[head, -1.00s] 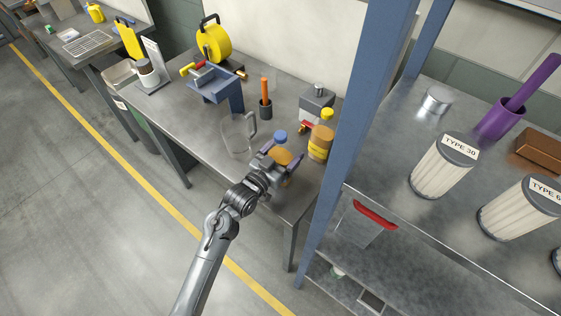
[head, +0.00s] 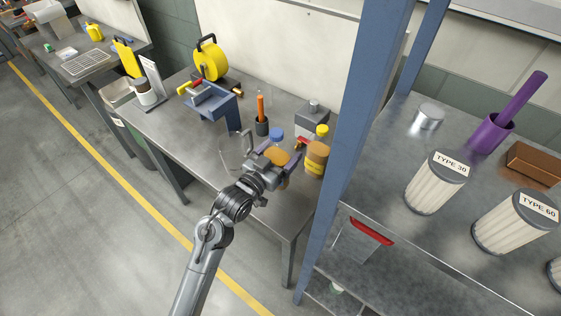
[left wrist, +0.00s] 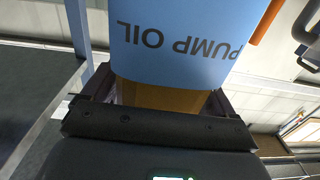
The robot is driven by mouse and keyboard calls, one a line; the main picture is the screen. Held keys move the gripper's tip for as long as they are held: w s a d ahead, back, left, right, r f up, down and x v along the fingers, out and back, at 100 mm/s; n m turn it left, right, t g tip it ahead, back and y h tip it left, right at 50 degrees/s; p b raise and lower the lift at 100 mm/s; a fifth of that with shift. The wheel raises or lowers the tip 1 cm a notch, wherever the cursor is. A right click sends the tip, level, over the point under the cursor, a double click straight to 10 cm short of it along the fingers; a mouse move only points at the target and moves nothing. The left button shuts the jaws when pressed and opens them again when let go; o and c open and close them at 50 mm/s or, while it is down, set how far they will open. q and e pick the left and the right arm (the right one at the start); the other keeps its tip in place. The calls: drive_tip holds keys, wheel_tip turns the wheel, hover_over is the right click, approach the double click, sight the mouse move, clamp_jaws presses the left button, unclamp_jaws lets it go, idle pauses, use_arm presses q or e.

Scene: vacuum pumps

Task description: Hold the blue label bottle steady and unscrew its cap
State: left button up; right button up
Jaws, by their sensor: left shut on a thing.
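The blue label bottle has an amber body (head: 277,156) and a blue cap (head: 277,134) in the head view. In the left wrist view its blue label (left wrist: 180,40) reads PUMP OIL upside down, with amber body (left wrist: 160,97) beside it. My left gripper (head: 274,166) is shut on the bottle's body, with one finger on each side. The cap is on the bottle and stands clear above the fingers. My right gripper is in neither view.
An amber bottle with a yellow label (head: 316,158) stands close to the right. A clear jug (head: 232,152) is at the left, and a dark cup with an orange tool (head: 261,126) is behind. A blue post (head: 357,130) rises at the right.

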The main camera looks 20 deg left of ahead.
use_arm(q)
drive_tip(key=shift+r, duration=1.45)
drive_tip(key=o, duration=0.9)
drive_tip(key=shift+c, duration=0.2)
drive_tip(key=c, duration=1.1)
drive_tip(key=shift+s+f, duration=0.25)
drive_tip(key=shift+f, duration=0.05)
drive_tip(key=s+a+f+n+y, duration=0.1)
drive_tip(key=s+a+f+y, duration=0.15)
drive_tip(key=s, duration=0.45)
drive_tip(key=s+a+f+n+y, duration=0.1)
drive_tip(key=s+f+n+y, duration=0.1)
drive_tip(key=s+f, duration=0.35)
drive_tip(key=shift+t, duration=0.3)
drive_tip(key=s+r+p, duration=0.1)
drive_tip(key=r+p, duration=0.5)
drive_tip(key=p, duration=0.3)
drive_tip(key=s+r+p, duration=0.1)
drive_tip(key=r+p, duration=0.6)
drive_tip(key=p, duration=0.2)
drive_tip(key=s+r+p, duration=0.1)
drive_tip(key=r+p, duration=0.5)
drive_tip(key=p, duration=0.3)
drive_tip(key=shift+s+d+r, duration=0.2)
drive_tip(key=shift+s, duration=0.1)
